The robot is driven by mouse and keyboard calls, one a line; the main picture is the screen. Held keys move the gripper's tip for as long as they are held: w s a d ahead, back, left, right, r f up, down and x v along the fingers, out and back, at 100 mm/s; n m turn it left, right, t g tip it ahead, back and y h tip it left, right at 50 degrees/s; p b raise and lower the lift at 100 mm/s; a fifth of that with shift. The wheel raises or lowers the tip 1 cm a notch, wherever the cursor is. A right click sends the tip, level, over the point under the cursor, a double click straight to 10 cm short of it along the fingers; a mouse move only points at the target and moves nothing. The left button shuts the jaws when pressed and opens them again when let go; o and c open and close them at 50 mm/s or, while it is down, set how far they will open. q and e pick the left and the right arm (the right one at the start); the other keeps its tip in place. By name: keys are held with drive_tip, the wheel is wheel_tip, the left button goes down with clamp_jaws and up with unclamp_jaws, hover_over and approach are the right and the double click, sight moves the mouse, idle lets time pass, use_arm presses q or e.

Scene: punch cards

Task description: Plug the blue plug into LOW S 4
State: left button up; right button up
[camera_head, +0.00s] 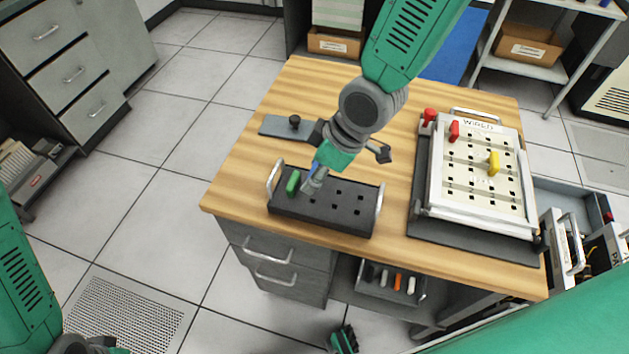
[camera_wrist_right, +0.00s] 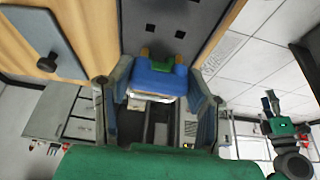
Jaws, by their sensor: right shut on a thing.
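My right gripper (camera_head: 313,184) is shut on the blue plug (camera_head: 315,168), above the left part of the black rack (camera_head: 335,217). In the right wrist view, the blue plug (camera_wrist_right: 155,80) sits between the two fingers (camera_wrist_right: 155,92). I cannot tell whether the plug's lower end touches the rack.
A green plug (camera_head: 293,182) stands in the rack's left end. Red plugs (camera_head: 454,130) and a yellow plug (camera_head: 494,162) are on the board. Metal handles rise at the rack's ends. A grey plate with a black knob (camera_head: 294,121) lies behind. Bare wood (camera_head: 398,190) separates rack and board.

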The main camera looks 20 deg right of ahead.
wheel_tip(320, 180, up, 5)
drive_tip(key=shift+r+p, duration=0.15)
drive_tip(key=shift+p, duration=0.2)
drive_tip(key=shift+r+p, duration=2.35)
drive_tip(key=shift+r, duration=0.1)
drive_tip(key=shift+d+f, duration=0.1)
